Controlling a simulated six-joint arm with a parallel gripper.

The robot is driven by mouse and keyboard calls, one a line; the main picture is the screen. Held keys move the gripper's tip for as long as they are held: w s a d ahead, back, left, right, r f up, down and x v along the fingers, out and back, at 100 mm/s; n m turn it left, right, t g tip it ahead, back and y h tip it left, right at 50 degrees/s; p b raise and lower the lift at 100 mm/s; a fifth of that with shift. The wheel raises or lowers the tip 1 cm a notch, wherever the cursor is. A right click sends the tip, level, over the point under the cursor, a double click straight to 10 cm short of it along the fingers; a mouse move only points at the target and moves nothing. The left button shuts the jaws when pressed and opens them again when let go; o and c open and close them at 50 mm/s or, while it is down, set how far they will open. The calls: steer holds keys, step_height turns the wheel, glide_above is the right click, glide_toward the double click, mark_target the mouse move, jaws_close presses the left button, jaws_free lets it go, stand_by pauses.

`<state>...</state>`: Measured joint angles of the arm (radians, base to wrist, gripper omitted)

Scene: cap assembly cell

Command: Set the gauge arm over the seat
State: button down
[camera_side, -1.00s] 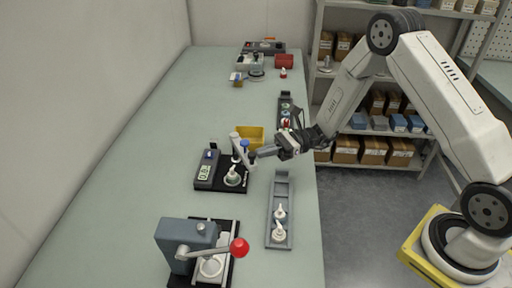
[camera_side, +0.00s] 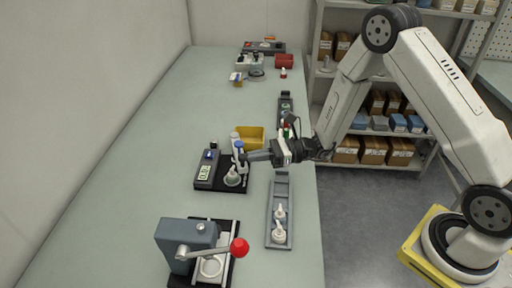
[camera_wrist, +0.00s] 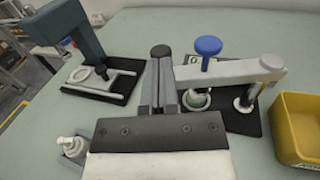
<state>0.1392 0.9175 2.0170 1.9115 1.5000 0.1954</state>
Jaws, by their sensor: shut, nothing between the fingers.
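The gauge (camera_side: 207,172) has a dark base with a lit display. Its pale gauge arm (camera_wrist: 230,71) runs from a post on the right in the wrist view to a free end beside my fingers. A blue knob (camera_wrist: 208,46) stands on the arm; it also shows in the side view (camera_side: 239,144). Below the knob is the seat with a pale round part (camera_wrist: 197,99), partly hidden by the arm; it shows at the gauge's front (camera_side: 232,179). My gripper (camera_wrist: 160,52) is shut and empty, its fingertips against or very close to the arm's free end.
A yellow bin (camera_wrist: 298,125) stands close to the gauge's post. A lever press (camera_side: 188,246) with a red ball handle is nearer the camera. A grey tray (camera_side: 281,190) with white pump parts lies at the table's right edge. The table's left side is clear.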

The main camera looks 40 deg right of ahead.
mark_target(240, 158)
steer(key=shift+m+t, duration=0.3)
steer(key=shift+t, duration=0.1)
steer(key=shift+s+x, duration=0.15)
steer(key=shift+x, duration=0.9)
steer(key=shift+s+x, duration=0.15)
steer(key=shift+x, duration=0.9)
steer(key=shift+a, duration=0.3)
steer(key=shift+d, duration=0.1)
steer(key=s+d, duration=1)
